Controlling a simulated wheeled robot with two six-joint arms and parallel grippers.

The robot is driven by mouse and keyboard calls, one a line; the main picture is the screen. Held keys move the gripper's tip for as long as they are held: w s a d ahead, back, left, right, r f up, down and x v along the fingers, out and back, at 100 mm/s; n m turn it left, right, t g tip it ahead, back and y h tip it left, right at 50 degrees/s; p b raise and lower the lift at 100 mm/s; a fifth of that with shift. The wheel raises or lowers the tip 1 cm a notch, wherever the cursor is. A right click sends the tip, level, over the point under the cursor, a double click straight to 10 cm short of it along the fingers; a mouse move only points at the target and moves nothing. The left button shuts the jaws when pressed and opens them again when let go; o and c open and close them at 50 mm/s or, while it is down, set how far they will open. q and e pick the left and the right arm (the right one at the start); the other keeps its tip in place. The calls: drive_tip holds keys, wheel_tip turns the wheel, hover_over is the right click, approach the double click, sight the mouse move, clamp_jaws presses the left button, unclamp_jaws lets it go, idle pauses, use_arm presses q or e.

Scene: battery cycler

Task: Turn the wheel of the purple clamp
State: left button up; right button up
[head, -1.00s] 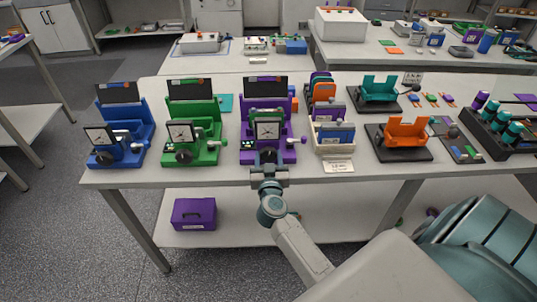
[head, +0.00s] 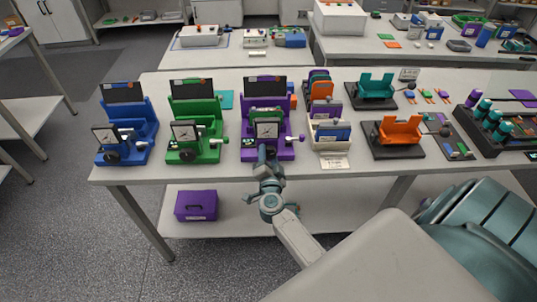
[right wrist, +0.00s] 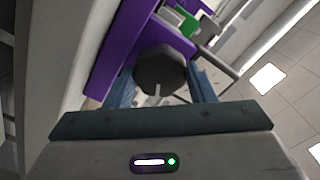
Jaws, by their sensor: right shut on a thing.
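The purple clamp (head: 283,142) stands upright at the table's front edge, with a dial on its front and a black panel behind. Its dark wheel (right wrist: 160,72) shows in the right wrist view between my fingers; in the head view my gripper mostly hides it. My right gripper (head: 267,157) reaches up to the clamp's front from below and is shut on the wheel. The blue fingers lie on either side of the wheel in the right wrist view. My left gripper is not in view.
A green clamp (head: 208,128) and a blue clamp (head: 138,128) stand to the left. A card holder (head: 328,132) and an orange cradle (head: 398,130) stand to the right. A purple box (head: 196,206) lies on the lower shelf. The table edge (head: 225,172) runs just below the clamps.

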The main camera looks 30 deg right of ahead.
drive_tip(key=m, duration=0.3)
drive_tip(key=shift+f+m, duration=0.1)
drive_tip(key=shift+m, duration=0.3)
drive_tip(key=m, duration=0.3)
drive_tip(key=shift+m, duration=0.3)
drive_tip(key=m+b, duration=0.1)
drive_tip(key=m, duration=0.2)
drive_tip(key=shift+f+m, duration=0.15)
drive_tip(key=shift+m, duration=0.25)
drive_tip(key=m+b, duration=0.1)
drive_tip(key=m, duration=0.2)
drive_tip(key=shift+m+b, duration=0.3)
drive_tip(key=shift+b, duration=0.1)
drive_tip(key=m+b, duration=0.1)
drive_tip(key=m, duration=0.2)
drive_tip(key=shift+f+m+b, duration=0.1)
drive_tip(key=shift+m+b, duration=0.2)
drive_tip(key=shift+b, duration=0.05)
drive_tip(key=m+b, duration=0.2)
drive_tip(key=m, duration=0.1)
drive_tip(key=shift+m, duration=0.3)
drive_tip(key=m+b, duration=0.2)
drive_tip(key=m, duration=0.2)
drive_tip(key=shift+b, duration=0.4)
drive_tip(key=shift+a+m+b, duration=0.1)
drive_tip(key=shift+m+b, duration=0.7)
drive_tip(key=shift+m, duration=0.6)
